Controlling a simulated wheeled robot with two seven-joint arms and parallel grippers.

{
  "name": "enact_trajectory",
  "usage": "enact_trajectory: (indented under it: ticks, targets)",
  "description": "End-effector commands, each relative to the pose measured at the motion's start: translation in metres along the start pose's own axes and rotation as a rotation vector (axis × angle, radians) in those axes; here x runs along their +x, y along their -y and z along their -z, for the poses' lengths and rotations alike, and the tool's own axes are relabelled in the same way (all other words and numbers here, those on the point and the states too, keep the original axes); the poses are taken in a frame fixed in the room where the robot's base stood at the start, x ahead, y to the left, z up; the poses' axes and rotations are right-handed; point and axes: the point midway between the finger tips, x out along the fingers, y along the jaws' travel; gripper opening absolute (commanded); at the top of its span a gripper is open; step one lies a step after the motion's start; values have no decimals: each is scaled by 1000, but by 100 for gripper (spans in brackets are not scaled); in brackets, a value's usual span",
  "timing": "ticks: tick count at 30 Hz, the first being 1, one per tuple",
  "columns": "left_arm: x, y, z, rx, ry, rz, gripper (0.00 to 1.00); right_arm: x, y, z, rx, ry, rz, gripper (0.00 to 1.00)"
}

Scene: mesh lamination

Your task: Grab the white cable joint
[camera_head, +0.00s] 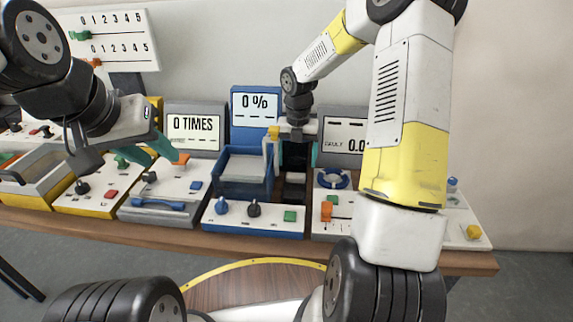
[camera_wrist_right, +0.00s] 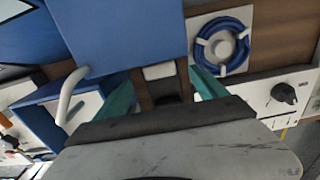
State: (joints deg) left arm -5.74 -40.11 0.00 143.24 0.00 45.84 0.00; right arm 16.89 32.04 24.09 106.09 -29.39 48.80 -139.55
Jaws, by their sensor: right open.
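A small white block (camera_wrist_right: 158,72), likely the white cable joint, sits at a dark slot between the teal fingers of my right gripper (camera_wrist_right: 163,90) in the right wrist view. In the head view the white block (camera_head: 295,178) shows low between the blue machine and the coil panel. My right gripper (camera_head: 296,158) is open and points down above it; I cannot tell whether a finger touches it. My left gripper (camera_head: 128,157) is open and empty over the panels at left.
A blue machine (camera_head: 250,135) reading "0 %" stands left of my right gripper, with a white curved tube (camera_wrist_right: 68,95) beside it. A blue cable coil (camera_wrist_right: 243,52) lies to the right. Panels with knobs line the wooden table (camera_head: 90,222).

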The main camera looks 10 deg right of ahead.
Motion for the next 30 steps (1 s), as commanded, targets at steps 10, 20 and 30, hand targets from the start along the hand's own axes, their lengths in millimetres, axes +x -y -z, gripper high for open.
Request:
enact_trajectory:
  ticks: [10,20,30]
  targets:
    - [0,0,0,0,0,0,36,48,-2,3,-1,-2,0,82]
    - [0,0,0,0,0,0,36,56,-2,2,0,1,0,82]
    - [0,0,0,0,0,0,36,56,-2,2,0,1,-1,15]
